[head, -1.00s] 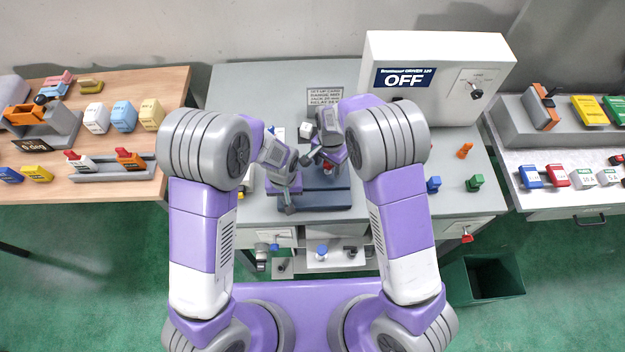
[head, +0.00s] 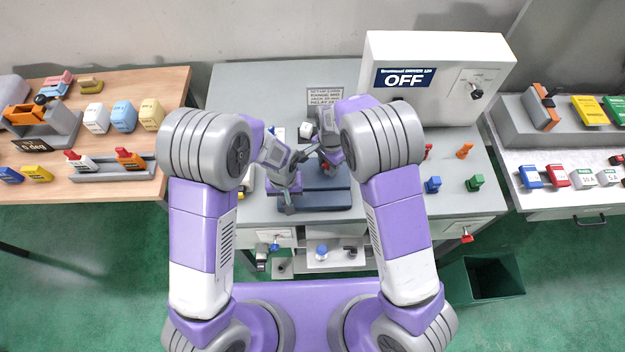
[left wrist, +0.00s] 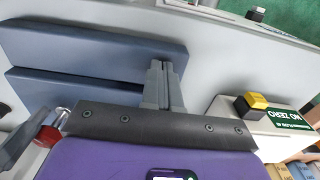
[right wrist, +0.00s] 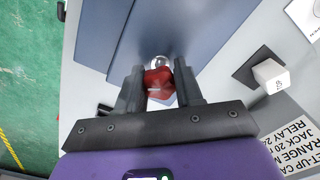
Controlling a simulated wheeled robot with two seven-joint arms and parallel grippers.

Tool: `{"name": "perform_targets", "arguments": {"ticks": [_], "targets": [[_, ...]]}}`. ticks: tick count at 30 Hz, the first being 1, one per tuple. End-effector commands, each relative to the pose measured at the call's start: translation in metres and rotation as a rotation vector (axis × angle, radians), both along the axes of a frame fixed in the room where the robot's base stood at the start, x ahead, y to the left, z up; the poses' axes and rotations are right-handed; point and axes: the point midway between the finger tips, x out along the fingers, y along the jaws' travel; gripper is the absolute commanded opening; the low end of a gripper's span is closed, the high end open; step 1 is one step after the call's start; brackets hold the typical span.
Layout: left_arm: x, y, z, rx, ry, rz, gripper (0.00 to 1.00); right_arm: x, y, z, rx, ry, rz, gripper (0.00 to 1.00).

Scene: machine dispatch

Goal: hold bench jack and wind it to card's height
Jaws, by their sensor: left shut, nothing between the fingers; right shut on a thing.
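The bench jack (head: 335,201) is a set of blue-grey plates on the grey bench, partly hidden by my arms in the head view. Its plates also show in the left wrist view (left wrist: 90,45) and the right wrist view (right wrist: 190,25). My right gripper (right wrist: 160,88) is shut on the jack's red knob (right wrist: 158,80). The knob also shows in the left wrist view (left wrist: 46,137). My left gripper (left wrist: 164,85) is shut and empty, its fingertips over the jack plates; contact cannot be told. The set-up card (head: 325,96) stands behind the jack, its text partly readable.
A white machine box (head: 437,75) reading OFF stands at the back right. Blue (head: 433,185), green (head: 475,183) and orange (head: 465,151) pieces sit on the bench at right. A white box with a yellow button (left wrist: 257,100) is near my left gripper. A dark green bin (head: 487,278) stands on the floor.

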Motion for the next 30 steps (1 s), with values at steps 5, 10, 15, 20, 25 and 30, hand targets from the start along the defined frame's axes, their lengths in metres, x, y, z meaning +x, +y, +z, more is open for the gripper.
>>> {"name": "perform_targets", "arguments": {"ticks": [5,10,15,20,25,30], "targets": [[-0.0039,0.0025,-0.0048,0.006,0.012,0.003,0.0,-0.0007,-0.0004,-0.0011,-0.003,0.004,-0.22,0.11],[-0.0038,0.0026,-0.0048,0.006,0.012,0.003,0.0,-0.0007,-0.0007,-0.001,-0.002,0.004,-0.263,0.11],[-0.0037,0.0027,-0.0048,0.006,0.012,0.004,0.0,-0.0009,-0.0008,-0.0011,-0.002,0.005,-0.264,0.11],[-0.0036,0.0028,-0.0048,0.006,0.012,0.004,0.0,-0.0008,-0.0005,-0.0011,-0.003,0.004,-0.42,0.11],[-0.0035,0.0028,-0.0048,0.006,0.011,0.005,0.0,-0.0007,-0.0003,-0.0013,-0.003,0.005,-0.641,0.11],[-0.0033,0.0029,-0.0048,0.006,0.011,0.005,0.0,-0.0005,-0.0005,-0.0011,-0.002,0.005,-0.7,0.11]]}}
